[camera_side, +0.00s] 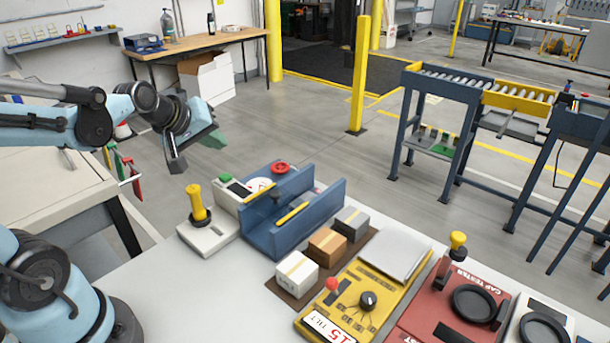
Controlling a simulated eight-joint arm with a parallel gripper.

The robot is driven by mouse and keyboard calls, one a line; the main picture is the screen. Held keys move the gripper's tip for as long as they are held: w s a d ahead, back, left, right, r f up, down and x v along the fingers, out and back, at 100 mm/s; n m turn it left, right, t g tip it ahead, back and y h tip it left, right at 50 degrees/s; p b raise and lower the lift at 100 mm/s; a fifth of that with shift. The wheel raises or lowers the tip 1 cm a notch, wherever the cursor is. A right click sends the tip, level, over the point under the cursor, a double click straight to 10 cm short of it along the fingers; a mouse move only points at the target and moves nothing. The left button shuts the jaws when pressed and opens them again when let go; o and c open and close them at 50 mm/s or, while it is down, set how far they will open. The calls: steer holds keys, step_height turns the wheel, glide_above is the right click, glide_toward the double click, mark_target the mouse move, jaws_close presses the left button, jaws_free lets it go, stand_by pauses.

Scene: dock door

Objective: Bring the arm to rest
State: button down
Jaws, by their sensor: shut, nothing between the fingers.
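My arm reaches in from the left edge, its forearm roughly level. My gripper (194,150) hangs at its end, in the air beyond the left end of the white table (160,288). It is shut and empty, and it touches nothing that I can see. It is up and to the left of the yellow-handled joystick box (198,207), with a gap between them. The fingertips are small here and partly dark.
A blue channel-shaped fixture (280,235) stands mid-table. Three small boxes (326,242) sit on a brown mat. A yellow tilt panel (362,300) and a red cap tester (450,308) stand to the right. A yellow post (360,75) and roller conveyor (480,90) stand behind.

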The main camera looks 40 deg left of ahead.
steer(key=s+d+f+m+g+h, duration=0.1)
steer(key=s+d+f+m+h, duration=0.1)
steer(key=s+d+m, duration=0.4)
steer(key=d+m, duration=0.5)
steer(key=shift+s+d+g, duration=0.25)
steer(key=shift+s+g, duration=0.1)
steer(key=shift+g, duration=0.05)
